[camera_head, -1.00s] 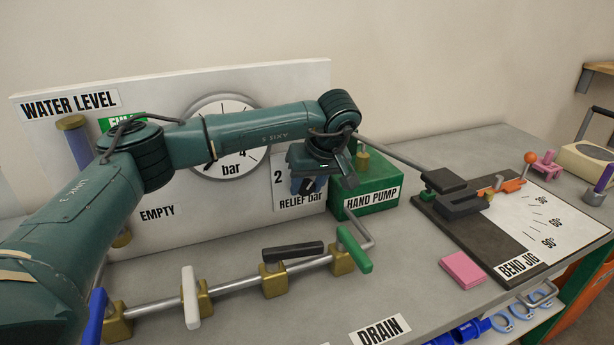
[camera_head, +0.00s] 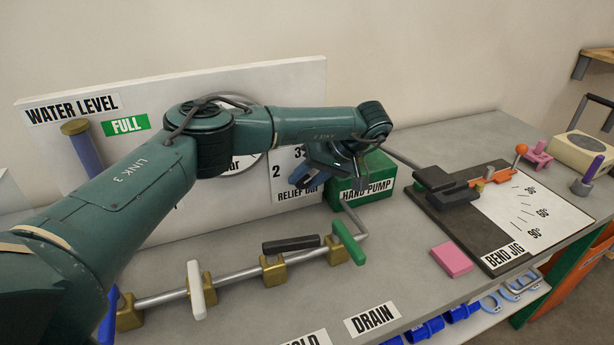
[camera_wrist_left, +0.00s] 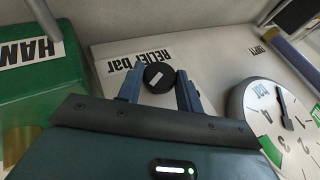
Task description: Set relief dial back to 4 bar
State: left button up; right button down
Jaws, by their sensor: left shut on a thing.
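The relief dial (camera_wrist_left: 159,77) is a round black knob with a white mark, seen in the left wrist view on the plate lettered RELIEF bar (camera_wrist_left: 118,72). My left gripper (camera_wrist_left: 159,88) is shut on this knob, one blue finger on each side. In the head view the gripper (camera_head: 310,172) reaches the plate (camera_head: 277,190) from the right and hides the dial. The numerals 2 and 3 show on the plate there. Which number the mark points to cannot be read. My right gripper is not in view.
The green hand pump (camera_head: 362,180) stands just right of the gripper. The pressure gauge (camera_wrist_left: 280,118) is close on the other side, largely behind my arm in the head view. A pipe with several valve handles (camera_head: 235,277) runs in front. The bend jig (camera_head: 460,225) lies to the right.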

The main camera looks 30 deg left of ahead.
pick_arm(q)
jog(key=o, duration=1)
jog(key=shift+c, duration=0.2)
jog(key=v, duration=1.3)
jog(key=shift+b, duration=0.35)
jog(key=shift+d, duration=0.1)
